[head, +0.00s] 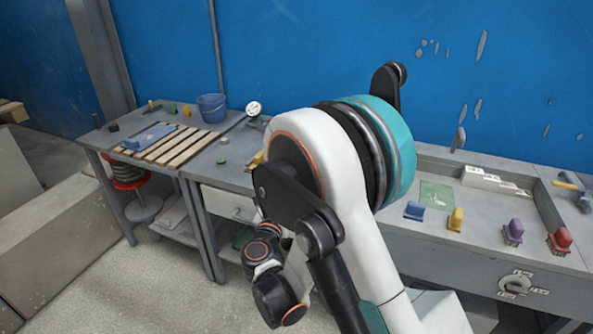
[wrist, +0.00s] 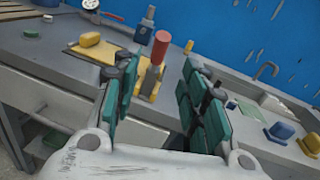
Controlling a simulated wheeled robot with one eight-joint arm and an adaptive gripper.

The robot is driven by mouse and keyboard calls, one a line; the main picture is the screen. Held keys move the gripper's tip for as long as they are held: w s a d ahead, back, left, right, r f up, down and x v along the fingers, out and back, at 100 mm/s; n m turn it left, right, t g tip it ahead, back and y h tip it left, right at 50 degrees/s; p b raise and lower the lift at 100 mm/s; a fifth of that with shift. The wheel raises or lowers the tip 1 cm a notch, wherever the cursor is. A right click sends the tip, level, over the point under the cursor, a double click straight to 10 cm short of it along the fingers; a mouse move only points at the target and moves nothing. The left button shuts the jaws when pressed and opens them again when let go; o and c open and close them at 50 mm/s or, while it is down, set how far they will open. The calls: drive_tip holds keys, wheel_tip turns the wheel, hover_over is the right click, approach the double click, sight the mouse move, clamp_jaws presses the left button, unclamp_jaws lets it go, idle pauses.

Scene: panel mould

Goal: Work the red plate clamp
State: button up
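The red plate clamp shows in the wrist view as an upright red cylindrical grip (wrist: 160,49) above a grey metal part (wrist: 151,80), with yellow around its foot. It stands on the grey bench. My gripper (wrist: 161,68) is open, its teal-padded fingers apart on the left and right of the picture. The red grip shows in the gap between the fingertips, apparently beyond them, and I see no contact. The gap looks empty. In the head view my arm hides the clamp and my gripper.
In the wrist view, a yellow block (wrist: 90,40) and a grey-blue bottle (wrist: 145,28) stand near the clamp. A dial gauge (wrist: 90,4) is farther back. In the head view, a blue bucket (head: 211,107) is at left; purple (head: 513,231) and red (head: 560,240) brush-like pieces are at right.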

drive_tip(key=w+b, duration=0.1)
drive_tip(key=w, duration=0.2)
drive_tip(key=w+d, duration=0.1)
drive_tip(key=w, duration=0.3)
drive_tip(key=w+d+b, duration=0.1)
drive_tip(key=w, duration=0.3)
drive_tip(key=shift+w+d+b, duration=0.1)
drive_tip(key=shift+w+b, duration=0.15)
drive_tip(key=shift+b, duration=0.1)
clamp_jaws()
